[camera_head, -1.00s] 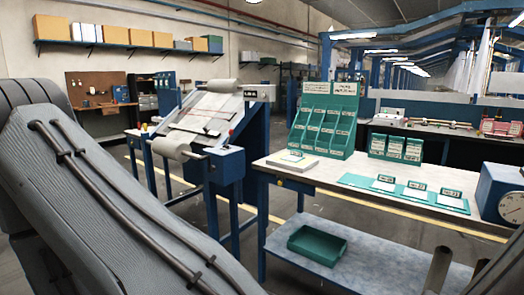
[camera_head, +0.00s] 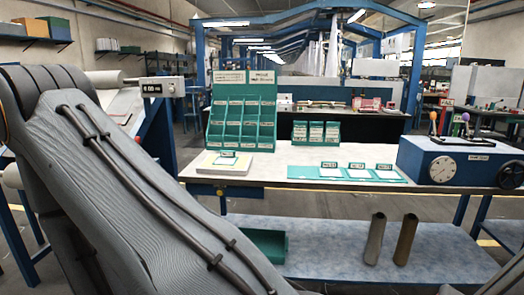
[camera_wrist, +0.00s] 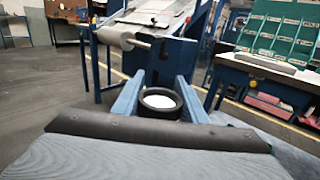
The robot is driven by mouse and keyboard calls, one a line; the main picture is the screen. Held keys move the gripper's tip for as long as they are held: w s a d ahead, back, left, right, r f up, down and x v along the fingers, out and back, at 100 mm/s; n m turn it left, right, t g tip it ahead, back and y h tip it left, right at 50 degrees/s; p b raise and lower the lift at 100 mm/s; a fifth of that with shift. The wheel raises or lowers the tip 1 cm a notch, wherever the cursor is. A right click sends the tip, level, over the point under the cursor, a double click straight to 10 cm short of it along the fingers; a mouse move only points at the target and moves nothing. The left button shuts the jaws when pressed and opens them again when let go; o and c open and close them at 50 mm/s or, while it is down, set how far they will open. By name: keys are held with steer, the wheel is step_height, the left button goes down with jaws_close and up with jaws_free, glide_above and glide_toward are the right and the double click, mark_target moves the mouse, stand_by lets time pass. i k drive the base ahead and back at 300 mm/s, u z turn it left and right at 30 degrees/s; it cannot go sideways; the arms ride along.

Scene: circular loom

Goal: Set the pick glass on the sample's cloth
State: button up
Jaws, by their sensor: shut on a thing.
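In the wrist view my gripper (camera_wrist: 160,92) has its two blue fingers on either side of a short black round piece with a pale lens-like top, which I take to be the pick glass (camera_wrist: 158,112). It is held in the air, apart from any table. In the head view my arm crosses the left side and hides the gripper. On the worktable, a pale pad with a yellowish edge (camera_head: 222,172) carries a small label; it may be the sample's cloth. A teal mat (camera_head: 330,178) to its right holds three white patches with labels. I cannot tell which is the sample.
The worktable (camera_head: 290,160) also holds a tall teal rack (camera_head: 241,112) and a blue box with a dial (camera_head: 450,160). On its lower shelf are a green tray (camera_head: 268,243) and two upright tubes (camera_head: 405,240). A roller machine (camera_wrist: 150,40) shows in the wrist view.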

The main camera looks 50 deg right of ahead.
mark_target(225, 160)
steer(key=z, duration=0.75)
steer(key=i, duration=0.6)
steer(key=z, duration=0.55)
